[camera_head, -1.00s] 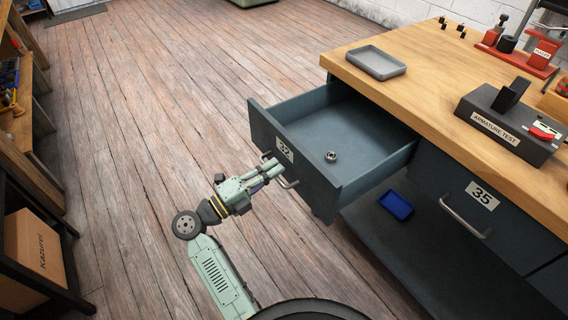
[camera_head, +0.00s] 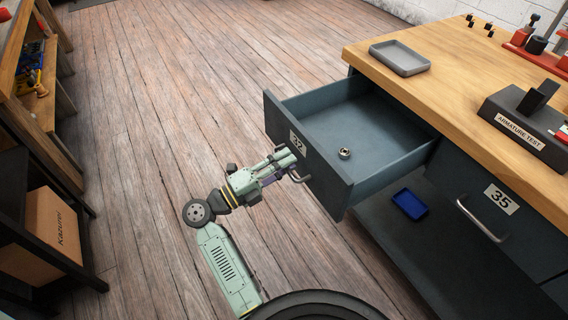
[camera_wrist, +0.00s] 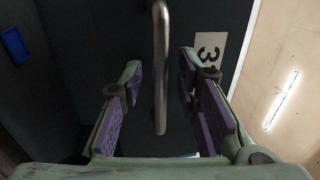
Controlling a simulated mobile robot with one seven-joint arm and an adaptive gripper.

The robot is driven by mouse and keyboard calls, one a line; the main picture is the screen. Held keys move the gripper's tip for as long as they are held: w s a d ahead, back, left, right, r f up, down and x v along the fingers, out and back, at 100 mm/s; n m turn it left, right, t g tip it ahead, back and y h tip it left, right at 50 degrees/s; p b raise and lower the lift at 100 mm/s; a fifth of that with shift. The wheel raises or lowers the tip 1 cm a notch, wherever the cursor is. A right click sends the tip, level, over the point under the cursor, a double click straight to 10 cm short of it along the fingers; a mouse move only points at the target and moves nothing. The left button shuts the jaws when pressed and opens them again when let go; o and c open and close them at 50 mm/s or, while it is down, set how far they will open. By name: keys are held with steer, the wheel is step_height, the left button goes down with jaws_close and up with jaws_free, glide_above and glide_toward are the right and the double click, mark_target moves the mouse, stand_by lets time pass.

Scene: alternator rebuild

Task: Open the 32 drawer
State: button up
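The 32 drawer (camera_head: 325,178) stands well pulled out from the bench, its inside showing. A small metal ring-like part (camera_head: 344,153) lies in it. The drawer's number label (camera_head: 297,141) is on its front. My gripper (camera_head: 289,161) is at the drawer front, by the bar handle (camera_head: 303,179). In the wrist view the handle (camera_wrist: 160,70) runs between my two fingers, with gaps on both sides. The fingers are apart and do not appear to touch it. The label (camera_wrist: 208,55) shows partly behind the right finger.
The 35 drawer (camera_head: 478,196) is shut, to the right. The wooden benchtop (camera_head: 455,75) holds a grey tray (camera_head: 400,57) and the armature test unit (camera_head: 525,115). A blue tray (camera_head: 409,204) is below on the lower shelf. Shelving with a cardboard box (camera_head: 45,235) stands left. Floor between is clear.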

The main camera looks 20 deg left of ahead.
steer(key=v, duration=1.2)
stand_by(0.4)
